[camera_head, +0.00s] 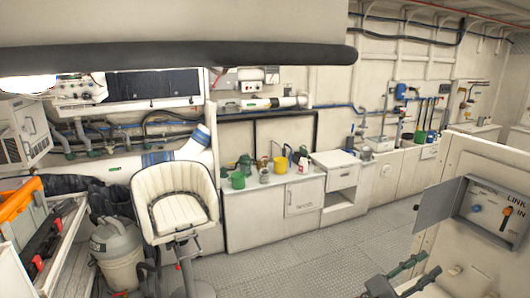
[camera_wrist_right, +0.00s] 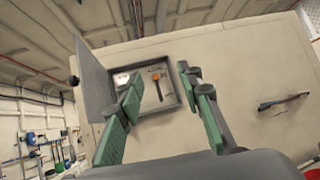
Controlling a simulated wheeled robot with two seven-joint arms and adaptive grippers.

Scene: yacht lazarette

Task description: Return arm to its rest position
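My right gripper (camera_head: 428,264) is at the lower right of the head view, in front of a pale cabinet. In the right wrist view its two green-padded fingers (camera_wrist_right: 160,76) stand wide apart with nothing between them. Beyond them is a grey wall box (camera_head: 488,215) with its door (camera_head: 440,204) swung open to the left. The box holds an orange-handled lever (camera_head: 506,214) and a label reading "LINK IN"; the lever also shows in the wrist view (camera_wrist_right: 156,78). The gripper is apart from the box. My left gripper is not in view.
A white padded seat (camera_head: 176,205) and a grey vacuum (camera_head: 118,252) stand at left. A white counter (camera_head: 275,183) with mugs and cans runs along the back wall. The metal floor (camera_head: 300,260) in the middle is clear. A dark handle (camera_wrist_right: 284,101) is right of the box.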

